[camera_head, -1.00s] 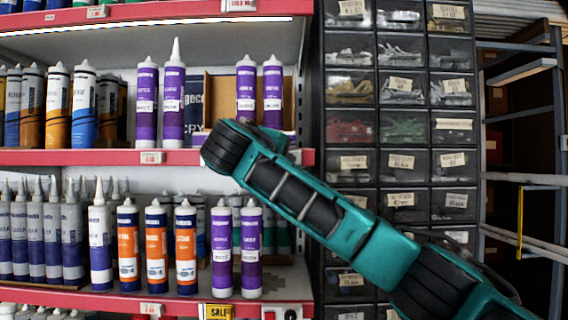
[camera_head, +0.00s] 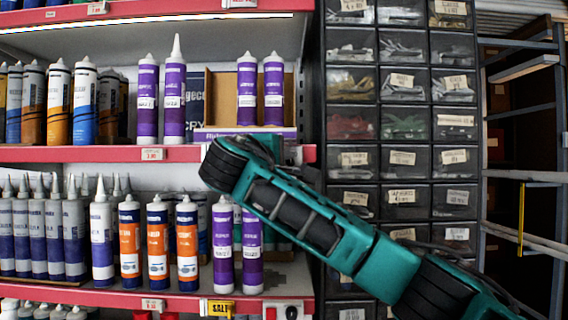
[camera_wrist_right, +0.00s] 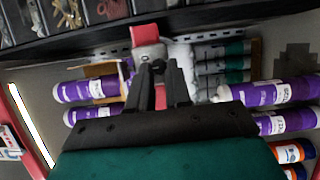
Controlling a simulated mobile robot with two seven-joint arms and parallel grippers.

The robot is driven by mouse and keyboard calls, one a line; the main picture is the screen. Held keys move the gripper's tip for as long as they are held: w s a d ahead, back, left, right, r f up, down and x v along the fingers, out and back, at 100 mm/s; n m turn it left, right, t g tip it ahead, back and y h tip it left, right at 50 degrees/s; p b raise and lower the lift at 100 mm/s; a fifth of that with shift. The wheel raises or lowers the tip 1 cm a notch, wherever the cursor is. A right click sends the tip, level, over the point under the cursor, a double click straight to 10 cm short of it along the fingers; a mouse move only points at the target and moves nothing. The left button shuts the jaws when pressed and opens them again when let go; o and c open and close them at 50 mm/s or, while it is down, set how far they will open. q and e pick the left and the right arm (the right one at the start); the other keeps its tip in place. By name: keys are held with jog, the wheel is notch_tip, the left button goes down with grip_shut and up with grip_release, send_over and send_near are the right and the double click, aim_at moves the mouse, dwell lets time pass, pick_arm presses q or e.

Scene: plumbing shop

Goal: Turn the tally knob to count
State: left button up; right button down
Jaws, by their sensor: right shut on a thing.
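In the right wrist view, a pale plate (camera_wrist_right: 148,52) sits at the red end of a shelf rail. A small dark knob (camera_wrist_right: 158,68) on it lies between the fingertips of my right gripper (camera_wrist_right: 158,72), which is shut on it. The knob's pointer and markings are too small to read. In the head view, my teal right arm crosses in front of the right end of the middle shelf and hides the knob and fingers. My left gripper is not in view.
The middle shelf (camera_head: 80,154) and lower shelf (camera_head: 75,298) hold several sealant tubes. Purple tubes (camera_head: 247,95) stand close to my right arm. A dark drawer cabinet (camera_head: 403,128) is right of the shelves. A plate with a dark knob (camera_head: 291,313) shows on the lower rail.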

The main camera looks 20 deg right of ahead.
jog(key=c, duration=1.1)
grip_release()
jog(key=shift+a, duration=0.1)
jog(key=b+v, duration=0.4)
jog(key=v, duration=0.8)
jog(key=shift+s+a, duration=0.15)
jog(key=shift+s, duration=0.25)
